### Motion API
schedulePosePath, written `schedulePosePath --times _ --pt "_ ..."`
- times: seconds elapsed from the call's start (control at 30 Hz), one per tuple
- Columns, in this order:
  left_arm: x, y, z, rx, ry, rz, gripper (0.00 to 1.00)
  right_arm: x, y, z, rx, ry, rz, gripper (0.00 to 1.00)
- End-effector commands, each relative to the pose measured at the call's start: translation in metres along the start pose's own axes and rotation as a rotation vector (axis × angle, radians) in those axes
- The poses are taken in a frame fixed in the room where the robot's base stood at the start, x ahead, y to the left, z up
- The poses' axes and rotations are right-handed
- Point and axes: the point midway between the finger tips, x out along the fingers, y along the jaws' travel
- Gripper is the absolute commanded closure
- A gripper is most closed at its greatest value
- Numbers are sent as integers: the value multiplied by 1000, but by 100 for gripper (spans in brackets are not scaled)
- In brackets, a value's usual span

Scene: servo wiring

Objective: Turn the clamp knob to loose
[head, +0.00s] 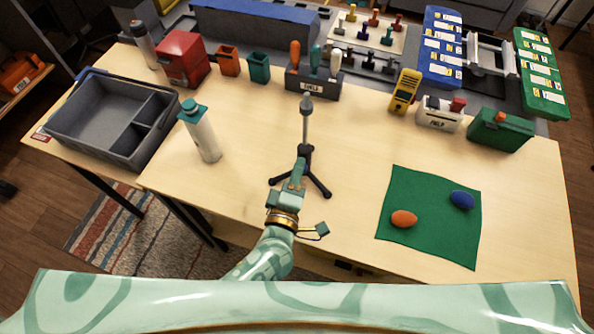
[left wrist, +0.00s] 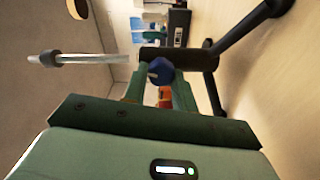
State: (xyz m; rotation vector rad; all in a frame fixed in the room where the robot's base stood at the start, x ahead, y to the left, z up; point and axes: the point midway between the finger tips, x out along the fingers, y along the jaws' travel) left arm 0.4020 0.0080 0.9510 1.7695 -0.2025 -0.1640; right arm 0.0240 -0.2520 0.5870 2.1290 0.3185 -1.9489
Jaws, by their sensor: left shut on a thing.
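A small tripod stand (head: 306,130) with a light grey pole and black legs stands upright near the middle of the table. In the left wrist view its pole (left wrist: 85,58) runs sideways into a black collar (left wrist: 190,59). A round blue clamp knob (left wrist: 160,70) shows at this collar. My left gripper (head: 298,172) reaches the collar from the front. Its two green fingers are shut on the knob, one on each side. The knob is hidden in the head view by my gripper. Its turn position cannot be told. My right gripper is not in view.
A white bottle (head: 202,135) and a grey divided tray (head: 88,135) stand to the left. A green cloth (head: 428,200) with an orange (head: 403,218) and a blue (head: 462,199) lump lies to the right. A tool holder (head: 314,84) stands behind the tripod.

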Motion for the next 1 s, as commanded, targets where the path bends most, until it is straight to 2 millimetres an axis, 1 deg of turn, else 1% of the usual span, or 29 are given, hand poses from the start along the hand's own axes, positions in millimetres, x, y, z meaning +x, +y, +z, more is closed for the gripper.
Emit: schedulePosePath --times 0.2,0.4,0.97,1.0 --pt "-1 -2 0 -126 -1 -2 96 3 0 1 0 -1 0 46" --pt "-1 -3 0 -193 -1 -3 96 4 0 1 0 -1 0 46" --pt "-1 -3 0 -223 -1 -4 96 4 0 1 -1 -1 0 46" --pt "-1 -3 0 -223 -1 -4 67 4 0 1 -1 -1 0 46"
